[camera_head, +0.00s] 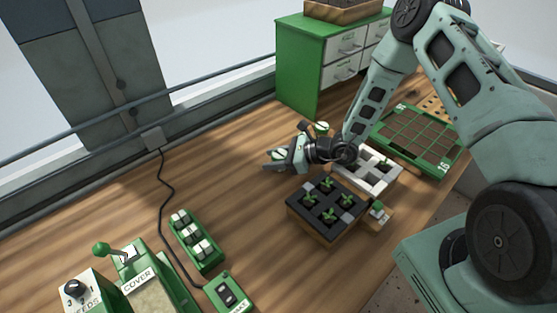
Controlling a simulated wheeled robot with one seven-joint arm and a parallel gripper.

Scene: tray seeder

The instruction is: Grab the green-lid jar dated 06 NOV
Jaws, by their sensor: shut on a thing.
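My gripper (280,158) is over the middle of the wooden table, to the left of the seedling trays. It is shut on a small jar with a green lid (279,154), which is mostly hidden by the fingers. A second small green-topped item, seemingly another jar (321,128), stands just behind my wrist. A third small green-topped item (377,207) sits on a little pale block to the right of the black tray. No date can be read on any of them, and I cannot tell whether the held jar touches the table.
A black tray of seedlings (317,226) and a pale tray (377,182) stand below and right of my gripper. A green soil tray (428,139) and a green drawer cabinet (297,70) lie beyond. A switch box (196,243) and COVER machine (141,281) are at lower left. The table's left-middle is clear.

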